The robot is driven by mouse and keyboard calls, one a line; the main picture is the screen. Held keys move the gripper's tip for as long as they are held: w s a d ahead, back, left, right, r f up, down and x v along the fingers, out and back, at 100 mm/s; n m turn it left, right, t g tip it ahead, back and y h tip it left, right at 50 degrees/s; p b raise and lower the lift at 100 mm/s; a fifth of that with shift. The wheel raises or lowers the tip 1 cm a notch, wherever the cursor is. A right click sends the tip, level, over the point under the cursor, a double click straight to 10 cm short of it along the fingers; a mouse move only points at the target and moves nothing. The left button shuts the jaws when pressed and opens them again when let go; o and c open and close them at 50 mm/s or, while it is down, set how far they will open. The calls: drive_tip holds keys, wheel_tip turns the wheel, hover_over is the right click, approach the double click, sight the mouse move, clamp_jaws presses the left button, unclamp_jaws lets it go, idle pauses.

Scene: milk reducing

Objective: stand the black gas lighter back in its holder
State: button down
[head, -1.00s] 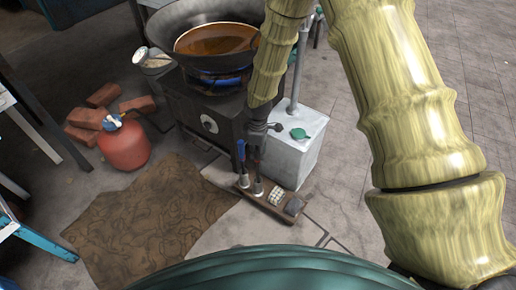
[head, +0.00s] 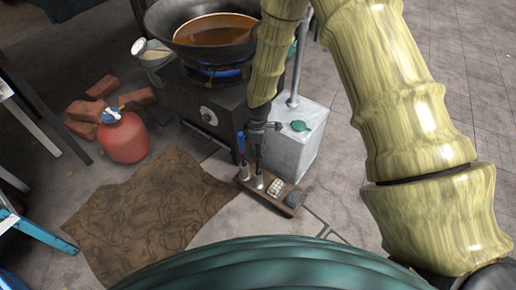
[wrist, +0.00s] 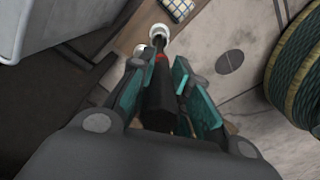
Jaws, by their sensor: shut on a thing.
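The black gas lighter (wrist: 158,105) has a red mark and a thin dark tip. My gripper (wrist: 158,88), with teal finger pads, is shut on it. In the wrist view the tip reaches the white round holder (wrist: 160,31); I cannot tell how deep it is inside. In the head view my gripper (head: 262,142) is above the small wooden tray (head: 279,202), with the lighter (head: 259,163) roughly upright over the right-hand holder (head: 258,182). A blue-handled tool (head: 241,143) stands in the left-hand holder (head: 243,172).
The tray also carries a checkered block (head: 274,186) and a dark grey piece (head: 294,199). Behind it are the black stove (head: 207,105) with a wok (head: 205,40) and a pale box (head: 296,150). A red gas cylinder (head: 123,140) and bricks (head: 85,112) are left.

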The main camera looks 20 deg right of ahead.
drive_tip(key=c, duration=1.3)
unclamp_jaws()
drive_tip(key=shift+o, duration=0.2)
wheel_tip(320, 180, up, 12)
wheel_tip(320, 180, up, 9)
drive_tip(key=p, duration=0.8)
drive_tip(key=shift+p, duration=0.35)
